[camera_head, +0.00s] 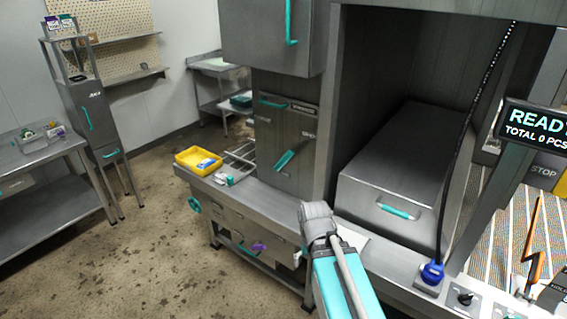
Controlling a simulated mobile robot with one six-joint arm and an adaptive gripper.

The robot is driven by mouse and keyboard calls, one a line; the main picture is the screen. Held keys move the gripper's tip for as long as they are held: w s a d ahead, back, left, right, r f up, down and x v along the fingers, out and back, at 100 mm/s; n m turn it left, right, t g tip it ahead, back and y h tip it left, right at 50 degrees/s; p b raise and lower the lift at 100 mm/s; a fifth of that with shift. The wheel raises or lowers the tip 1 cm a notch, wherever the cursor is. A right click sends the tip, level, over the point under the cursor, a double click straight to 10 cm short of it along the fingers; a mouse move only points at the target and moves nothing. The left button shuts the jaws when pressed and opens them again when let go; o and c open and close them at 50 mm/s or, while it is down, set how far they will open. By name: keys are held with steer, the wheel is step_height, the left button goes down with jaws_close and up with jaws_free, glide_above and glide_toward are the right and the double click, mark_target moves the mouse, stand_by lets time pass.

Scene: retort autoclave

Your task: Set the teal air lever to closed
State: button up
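A teal lever (287,158) sits on the front of the grey steel column panel (265,140), left of the chamber opening. It slants, with its lower left end wider and its upper right end thinner. Small pale labels on the panel are too small to read, so I cannot tell which setting it stands at. A teal bar handle (272,103) is above it. My teal and grey arm rises from the bottom centre, in front of the bench and below the lever. No gripper fingers can be made out, and the arm appears apart from the lever.
A steel bench (262,199) carries a yellow tray (198,160). A teal handwheel (194,204) and a purple handle (259,247) are on its front. A grey box with a teal handle (396,209) fills the chamber. A blue plug (432,273) stands right. Floor at left is clear.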

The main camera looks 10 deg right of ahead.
steer(key=shift+c, duration=0.2)
steer(key=shift+c, duration=1.2)
steer(key=w+d+n+t+h+b, duration=0.2)
steer(key=w+n+t+h+b, duration=0.35)
steer(key=w, duration=1.35)
steer(key=w+a+r+n+t+h+b, duration=0.3)
steer(key=w+a+n, duration=0.2)
steer(key=w+n, duration=0.2)
steer(key=w+a+r+n+t+h+b, duration=0.3)
steer(key=w+a+n, duration=0.3)
steer(key=w, duration=0.4)
steer(key=shift+r+n+t+h, duration=0.5)
steer(key=shift+n+t+h, duration=0.15)
steer(key=shift+n, duration=0.1)
steer(key=shift+w, duration=0.1)
